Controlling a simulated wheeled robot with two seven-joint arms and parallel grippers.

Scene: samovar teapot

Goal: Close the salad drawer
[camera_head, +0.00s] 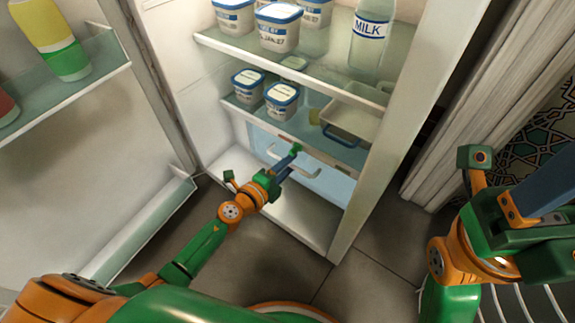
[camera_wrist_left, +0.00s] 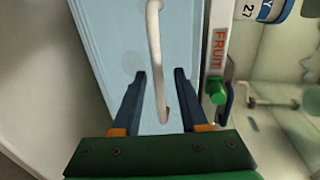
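The salad drawer has a light blue front (camera_head: 328,184) and sits low in the open fridge, under the lowest glass shelf; how far it stands out is hard to tell. Its white bar handle (camera_head: 306,174) also shows in the left wrist view (camera_wrist_left: 154,40), where the blue front (camera_wrist_left: 105,35) fills the middle. My left gripper (camera_head: 294,155) is at the drawer front. In the wrist view its blue fingers (camera_wrist_left: 160,75) are apart, with the handle's near end between them and gaps at both sides. My right gripper (camera_head: 545,190) hangs at the right, outside the fridge, its fingertips out of frame.
A shelf edge with a FRUIT label and green slider (camera_wrist_left: 216,90) lies beside the left fingers. Yoghurt tubs (camera_head: 282,100), a clear tray (camera_head: 352,118) and a milk bottle (camera_head: 371,38) stand on the shelves above. The open fridge door (camera_head: 90,150) is at left; the fridge floor (camera_head: 300,215) is clear.

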